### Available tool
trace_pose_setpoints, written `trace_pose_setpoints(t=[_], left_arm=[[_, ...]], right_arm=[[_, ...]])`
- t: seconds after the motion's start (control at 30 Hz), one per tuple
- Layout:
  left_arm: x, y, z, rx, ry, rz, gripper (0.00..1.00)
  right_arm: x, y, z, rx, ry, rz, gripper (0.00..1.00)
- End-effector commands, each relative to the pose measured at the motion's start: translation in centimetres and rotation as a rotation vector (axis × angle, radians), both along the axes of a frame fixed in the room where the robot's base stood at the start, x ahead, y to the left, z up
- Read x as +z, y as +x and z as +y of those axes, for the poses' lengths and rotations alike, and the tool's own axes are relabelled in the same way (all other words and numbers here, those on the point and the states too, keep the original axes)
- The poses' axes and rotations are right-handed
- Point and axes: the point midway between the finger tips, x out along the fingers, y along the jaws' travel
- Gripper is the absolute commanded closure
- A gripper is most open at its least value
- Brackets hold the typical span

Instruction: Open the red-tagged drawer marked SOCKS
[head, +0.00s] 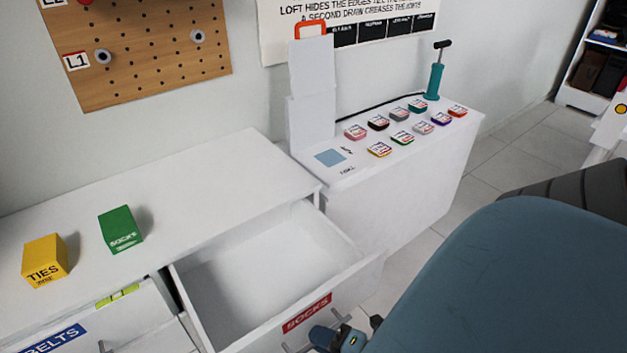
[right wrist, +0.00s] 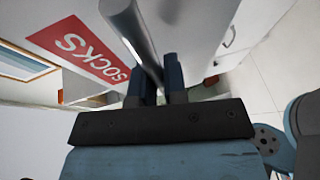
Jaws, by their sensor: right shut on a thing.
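The SOCKS drawer (head: 270,270) stands pulled out from the white cabinet, and its empty inside shows in the head view. Its red SOCKS tag (head: 307,312) is on the front panel, and the tag also shows in the right wrist view (right wrist: 82,52). My right gripper (head: 345,335) is at the drawer front, below and right of the tag. In the right wrist view, its two dark fingers (right wrist: 158,80) are shut on the grey bar handle (right wrist: 135,30) of the drawer. My left gripper is not in view.
A BELTS drawer (head: 90,320) with a blue tag is at the lower left. A yellow TIES box (head: 45,260) and a green SOCKS box (head: 120,229) stand on the cabinet top. A white side unit (head: 400,185) with several small coloured items stands behind the drawer.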

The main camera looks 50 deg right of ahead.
Motion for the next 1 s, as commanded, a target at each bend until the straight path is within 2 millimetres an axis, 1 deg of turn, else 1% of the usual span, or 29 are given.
trace_pose_setpoints(t=[0.3,0.33,0.37,0.4,0.43,0.67,0.77,0.87,0.97,1.0], left_arm=[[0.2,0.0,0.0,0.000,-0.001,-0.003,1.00],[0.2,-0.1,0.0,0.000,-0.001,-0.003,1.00],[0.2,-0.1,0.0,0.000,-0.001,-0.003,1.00],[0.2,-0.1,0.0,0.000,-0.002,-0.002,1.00],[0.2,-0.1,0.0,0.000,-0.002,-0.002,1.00],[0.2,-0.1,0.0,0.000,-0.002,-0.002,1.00],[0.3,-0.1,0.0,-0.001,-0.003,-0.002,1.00],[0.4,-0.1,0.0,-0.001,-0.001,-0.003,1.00],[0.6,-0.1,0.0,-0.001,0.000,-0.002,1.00],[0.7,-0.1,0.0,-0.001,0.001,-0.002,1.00]], right_arm=[[0.0,0.0,0.0,0.000,-0.001,-0.001,1.00],[0.0,0.0,0.0,0.000,-0.001,-0.001,0.83],[0.0,0.0,0.0,0.000,-0.001,-0.001,0.76],[0.0,0.0,0.0,0.000,-0.001,-0.001,0.67],[0.0,0.0,0.0,0.000,-0.001,-0.001,0.64],[0.0,0.0,0.0,0.000,0.000,0.000,0.64],[0.1,-0.4,0.0,-0.001,0.000,0.000,0.64],[0.2,-1.5,-0.2,-0.002,0.001,0.003,0.64],[0.6,-3.3,-0.5,-0.003,0.001,0.005,0.64],[0.8,-4.2,-0.7,-0.003,0.001,0.007,0.64]])
